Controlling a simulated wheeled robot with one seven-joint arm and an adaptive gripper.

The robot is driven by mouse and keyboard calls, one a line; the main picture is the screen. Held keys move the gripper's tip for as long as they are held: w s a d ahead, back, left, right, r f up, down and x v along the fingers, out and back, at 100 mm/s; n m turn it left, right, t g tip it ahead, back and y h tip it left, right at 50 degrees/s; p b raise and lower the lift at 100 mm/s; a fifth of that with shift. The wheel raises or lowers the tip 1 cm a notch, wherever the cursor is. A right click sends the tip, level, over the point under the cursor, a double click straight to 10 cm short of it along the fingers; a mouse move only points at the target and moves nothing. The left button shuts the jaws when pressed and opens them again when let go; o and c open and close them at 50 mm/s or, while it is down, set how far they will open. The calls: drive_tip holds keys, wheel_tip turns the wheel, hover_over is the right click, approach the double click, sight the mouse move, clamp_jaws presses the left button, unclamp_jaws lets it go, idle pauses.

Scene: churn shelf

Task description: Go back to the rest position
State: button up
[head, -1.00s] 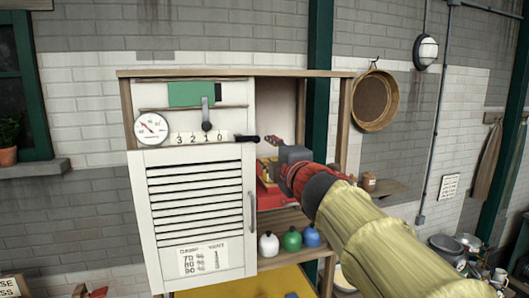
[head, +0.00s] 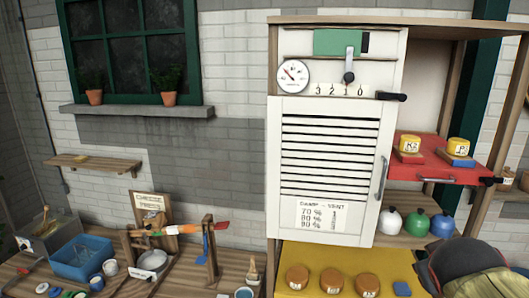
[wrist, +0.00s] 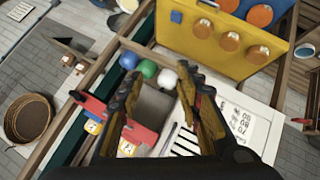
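My gripper (wrist: 158,82) shows in the wrist view with its two fingers apart and nothing held between them. In the head view only part of my arm shows at the bottom right; the fingers are out of view. The wooden cabinet (head: 272,150) has a white louvred door (head: 278,205), which is shut. Right of it, a red tray (head: 460,176) holds two yellow labelled blocks, one on a red base (head: 409,147) and one on a blue base (head: 458,150). The red tray also shows beyond the fingers in the wrist view (wrist: 140,132).
White (head: 390,222), green (head: 415,224) and blue (head: 442,225) knobbed weights stand below the tray. Orange rounds sit on a yellow board (head: 300,256). A workbench at left carries a blue tub (head: 82,262) and a cheese press.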

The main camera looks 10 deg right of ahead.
drive_tip(key=s+a+f+y+b, duration=0.2)
drive_tip(key=a+f+b, duration=0.4)
drive_tip(key=f, duration=0.5)
drive_tip(key=s+a+f+g+y+b, duration=0.1)
drive_tip(key=s+a+f+b, duration=0.4)
drive_tip(key=f, duration=0.6)
drive_tip(key=s+a+f+g+y+b, duration=0.1)
drive_tip(key=s+a+f+y+b, duration=0.2)
drive_tip(key=a+f+b, duration=0.6)
drive_tip(key=shift+s+a+f+y, duration=0.3)
drive_tip(key=shift+a+f, duration=0.45)
drive_tip(key=shift+f, duration=0.2)
